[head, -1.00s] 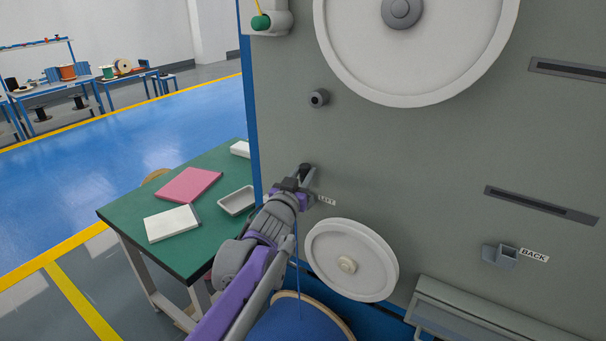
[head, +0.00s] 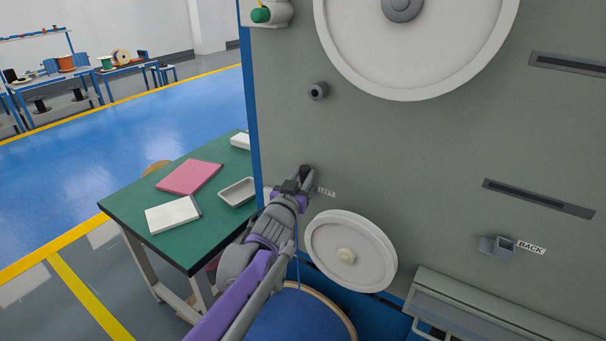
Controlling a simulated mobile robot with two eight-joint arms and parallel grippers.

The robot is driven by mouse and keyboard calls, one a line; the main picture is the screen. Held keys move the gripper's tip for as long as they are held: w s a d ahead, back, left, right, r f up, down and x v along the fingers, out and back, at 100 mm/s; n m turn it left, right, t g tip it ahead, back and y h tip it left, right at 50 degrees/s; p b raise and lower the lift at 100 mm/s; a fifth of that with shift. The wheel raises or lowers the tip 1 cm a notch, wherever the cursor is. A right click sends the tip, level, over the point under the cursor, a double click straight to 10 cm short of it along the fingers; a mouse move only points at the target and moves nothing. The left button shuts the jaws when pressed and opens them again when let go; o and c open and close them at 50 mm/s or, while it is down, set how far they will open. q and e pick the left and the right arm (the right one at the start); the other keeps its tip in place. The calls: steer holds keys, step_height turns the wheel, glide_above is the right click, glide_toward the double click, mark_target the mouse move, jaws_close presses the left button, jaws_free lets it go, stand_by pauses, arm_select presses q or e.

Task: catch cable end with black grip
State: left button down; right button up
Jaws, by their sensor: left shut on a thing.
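My left gripper (head: 303,184) reaches up from below in front of the grey machine panel, close beside the LEFT label (head: 326,191). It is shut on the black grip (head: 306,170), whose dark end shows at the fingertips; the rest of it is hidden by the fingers. A thin blue cable (head: 298,268) runs down beside my left arm to the large blue cable reel (head: 300,318) at the bottom. Where the cable's end meets the grip is hidden behind the gripper. My right gripper is not in view.
A white pulley (head: 350,252) is just right of my left arm, and a larger wheel (head: 420,65) is above. A grey holder (head: 496,247) sits by the BACK label. A green table (head: 125,206) with a pink folder (head: 190,177) stands left.

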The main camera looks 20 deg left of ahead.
arm_select(q)
steer(key=shift+f, duration=0.5)
stand_by(0.4)
steer(key=shift+r, duration=0.1)
stand_by(0.6)
steer(key=shift+r+p, duration=1)
steer(key=shift+r, duration=1)
